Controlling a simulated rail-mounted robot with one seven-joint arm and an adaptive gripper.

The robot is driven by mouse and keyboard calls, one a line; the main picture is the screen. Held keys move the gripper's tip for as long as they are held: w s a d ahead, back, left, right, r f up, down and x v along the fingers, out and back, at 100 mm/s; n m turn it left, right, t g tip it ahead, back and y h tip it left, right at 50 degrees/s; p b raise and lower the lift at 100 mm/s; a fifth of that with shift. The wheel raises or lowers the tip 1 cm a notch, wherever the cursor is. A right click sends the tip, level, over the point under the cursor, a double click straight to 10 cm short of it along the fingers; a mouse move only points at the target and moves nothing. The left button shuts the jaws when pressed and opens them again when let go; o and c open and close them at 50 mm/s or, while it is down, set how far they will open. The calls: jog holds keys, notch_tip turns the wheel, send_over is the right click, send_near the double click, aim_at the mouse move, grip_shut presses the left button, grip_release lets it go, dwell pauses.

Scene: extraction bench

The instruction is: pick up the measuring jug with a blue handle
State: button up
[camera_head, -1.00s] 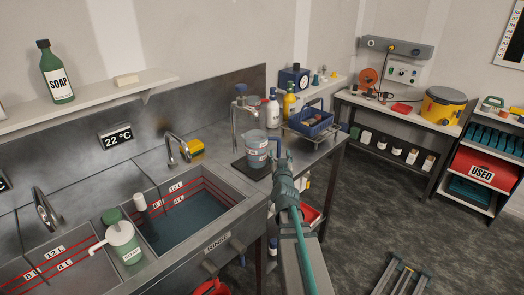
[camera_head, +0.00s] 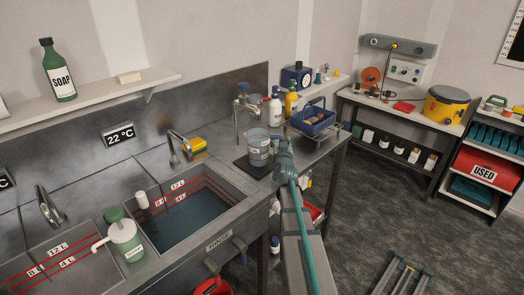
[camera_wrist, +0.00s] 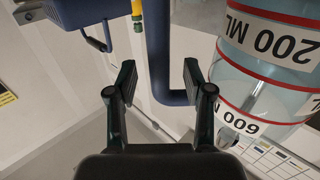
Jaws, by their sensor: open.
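The measuring jug (camera_head: 258,150) is a clear, upright cylinder with red bands and white volume labels, standing on a dark mat beside the sink. In the wrist view its body (camera_wrist: 268,65) fills the right side, with labels reading 200 ML and 600 upside down. Its blue handle (camera_wrist: 160,55) runs as a bar between the two fingers of my gripper (camera_wrist: 160,82), with gaps on both sides. My gripper is open around the handle and holds nothing. In the head view my gripper (camera_head: 283,150) is at the jug's right side and hides most of the handle.
The sink basin (camera_head: 190,215) with liquid lies to the left. Open floor (camera_head: 370,215) is at right.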

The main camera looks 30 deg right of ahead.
grip_shut()
jog(key=shift+r, duration=0.2)
dwell(0.5)
